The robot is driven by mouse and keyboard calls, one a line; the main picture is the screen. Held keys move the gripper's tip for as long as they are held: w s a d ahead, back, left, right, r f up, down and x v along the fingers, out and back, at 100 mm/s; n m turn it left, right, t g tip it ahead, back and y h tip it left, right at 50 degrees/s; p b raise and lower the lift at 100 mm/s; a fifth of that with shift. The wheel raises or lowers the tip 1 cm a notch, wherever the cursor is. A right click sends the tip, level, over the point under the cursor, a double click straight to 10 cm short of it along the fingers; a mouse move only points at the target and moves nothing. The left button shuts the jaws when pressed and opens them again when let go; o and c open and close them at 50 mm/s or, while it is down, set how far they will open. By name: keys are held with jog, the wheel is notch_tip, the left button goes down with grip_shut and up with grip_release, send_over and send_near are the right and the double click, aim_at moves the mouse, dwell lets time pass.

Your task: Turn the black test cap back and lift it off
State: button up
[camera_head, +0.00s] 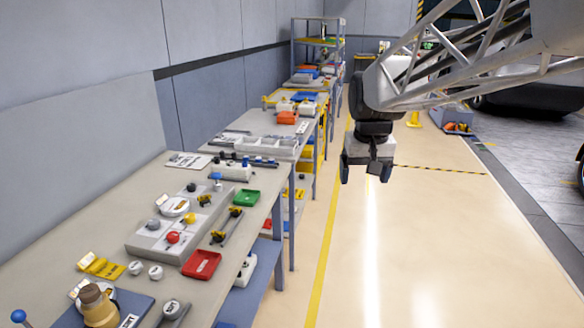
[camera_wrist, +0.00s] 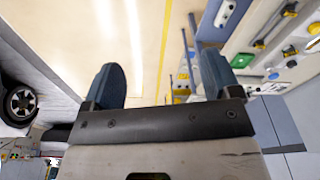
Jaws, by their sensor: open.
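My gripper (camera_head: 366,174) hangs in the air over the open floor, to the right of the workbench and well away from it. Its two fingers are apart in the wrist view (camera_wrist: 160,78), with nothing between them. A grey block (camera_head: 150,240) on the bench carries grey, red and yellow knobs. A small dark knob (camera_head: 191,187) shows at the back of this block; it may be the black test cap, but it is too small to tell.
A red tray (camera_head: 201,265) and a green tray (camera_head: 244,198) lie on the workbench (camera_head: 60,230). A brown-topped jar (camera_head: 98,305) stands at the near edge. Further benches and a shelf (camera_head: 318,42) run along the wall. The floor (camera_head: 420,240) right of the bench is clear.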

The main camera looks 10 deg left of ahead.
jog(key=w+a+f+n, duration=0.1)
jog(key=w+a+f, duration=0.1)
jog(key=w+a, duration=0.85)
jog(key=n+g, duration=0.2)
jog(key=n, duration=0.2)
send_over(204, 198)
jog(key=f, duration=1.6)
jog(key=shift+w+d+f, duration=0.2)
jog(key=shift+w+f, duration=0.1)
jog(key=shift+w, duration=0.05)
jog(key=shift+a+f, duration=0.2)
jog(key=shift+a, duration=0.2)
jog(key=shift+f, duration=0.1)
jog(key=shift+f, duration=3.8)
